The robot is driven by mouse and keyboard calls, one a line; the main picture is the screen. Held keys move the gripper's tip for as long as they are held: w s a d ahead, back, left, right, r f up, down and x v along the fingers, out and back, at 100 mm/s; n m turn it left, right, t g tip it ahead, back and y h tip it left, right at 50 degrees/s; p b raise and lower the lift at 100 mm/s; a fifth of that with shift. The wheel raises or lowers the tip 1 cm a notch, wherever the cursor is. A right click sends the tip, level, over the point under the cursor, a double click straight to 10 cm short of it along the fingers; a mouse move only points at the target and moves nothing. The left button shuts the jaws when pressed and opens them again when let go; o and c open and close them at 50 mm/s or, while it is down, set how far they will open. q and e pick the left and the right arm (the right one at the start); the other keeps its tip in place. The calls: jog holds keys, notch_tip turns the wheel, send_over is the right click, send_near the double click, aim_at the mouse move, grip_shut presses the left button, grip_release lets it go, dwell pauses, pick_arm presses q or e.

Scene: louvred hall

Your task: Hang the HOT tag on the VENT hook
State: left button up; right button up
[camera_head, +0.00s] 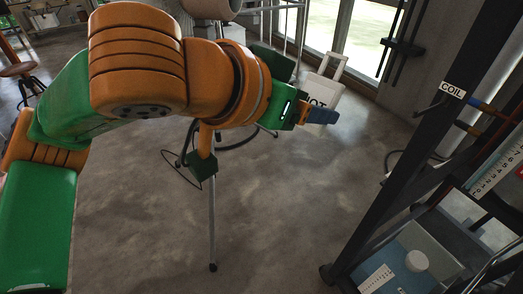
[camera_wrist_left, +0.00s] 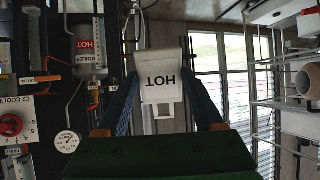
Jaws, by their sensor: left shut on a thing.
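The HOT tag (camera_head: 324,93) is white with dark letters and an open loop standing up from its top in the head view. My left gripper (camera_head: 311,114) is shut on it, and the fingers cover part of the lettering. In the left wrist view the tag (camera_wrist_left: 160,82) sits between the blue fingers of the same gripper (camera_wrist_left: 160,98), with HOT upside down. It is held in the air, clear of the floor. I cannot make out a VENT label or hook in either view. My right gripper is not in view.
A dark rack post with a COIL label (camera_head: 453,89) stands at the right, with a dark curved piece near it. A blue-grey tray (camera_head: 440,262) holds a white round item. Open floor lies between.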

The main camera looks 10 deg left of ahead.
pick_arm(q)
jog(key=s+d+r+m+t+h+p, duration=0.15)
jog(key=d+r+h+p, duration=0.35)
jog(key=r, duration=1)
jog(key=s+r+m+h+p, duration=0.25)
jog(key=r+p, duration=0.45)
jog(key=r, duration=0.9)
jog(key=p+x, duration=0.2)
jog(key=x, duration=0.5)
jog(key=shift+d+f+n+p, duration=0.35)
jog(key=shift+d+f+n, duration=0.05)
jog(key=shift+d, duration=0.1)
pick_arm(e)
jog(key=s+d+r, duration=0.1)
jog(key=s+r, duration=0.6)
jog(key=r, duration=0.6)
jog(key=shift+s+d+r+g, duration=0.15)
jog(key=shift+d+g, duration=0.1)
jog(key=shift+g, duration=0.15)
pick_arm(q)
jog(key=p+x, duration=0.4)
jog(key=x, duration=0.4)
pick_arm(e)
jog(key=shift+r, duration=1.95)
